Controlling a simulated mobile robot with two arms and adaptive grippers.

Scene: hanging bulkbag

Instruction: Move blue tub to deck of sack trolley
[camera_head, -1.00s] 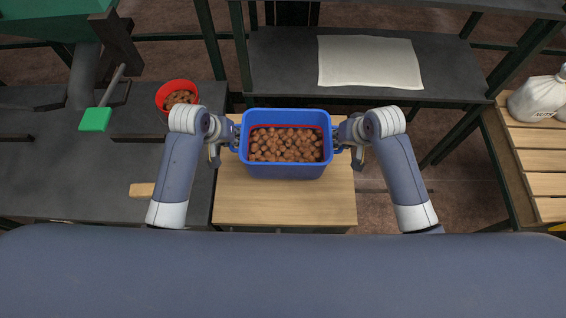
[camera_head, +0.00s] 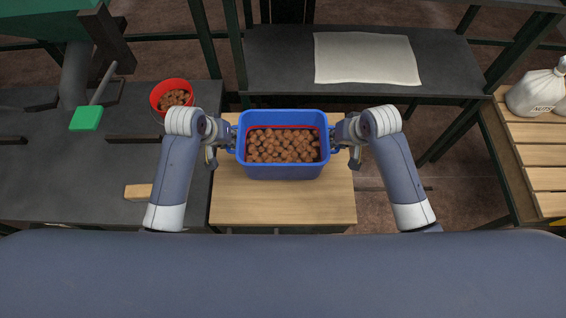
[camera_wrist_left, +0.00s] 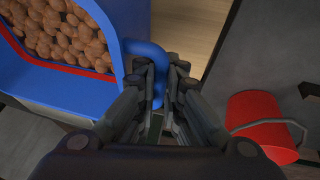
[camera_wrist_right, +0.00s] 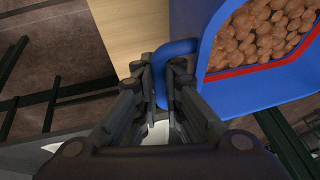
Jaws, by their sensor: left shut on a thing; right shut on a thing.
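The blue tub (camera_head: 283,172) is full of brown nuts and has a red line around its inside. It is level, over the wooden top (camera_head: 283,207) in the middle of the head view; I cannot tell whether it touches it. My left gripper (camera_head: 232,137) is shut on the tub's left handle, seen close in the left wrist view (camera_wrist_left: 152,68). My right gripper (camera_head: 337,137) is shut on the right handle, seen in the right wrist view (camera_wrist_right: 171,72). I cannot make out the sack trolley's deck for sure.
A red bucket of nuts (camera_head: 168,84) stands on the dark bench (camera_head: 60,180) at left, near a green-ended tool (camera_head: 86,118) and a wooden block (camera_head: 138,191). A dark shelf with a pale sheet (camera_head: 365,58) lies behind.

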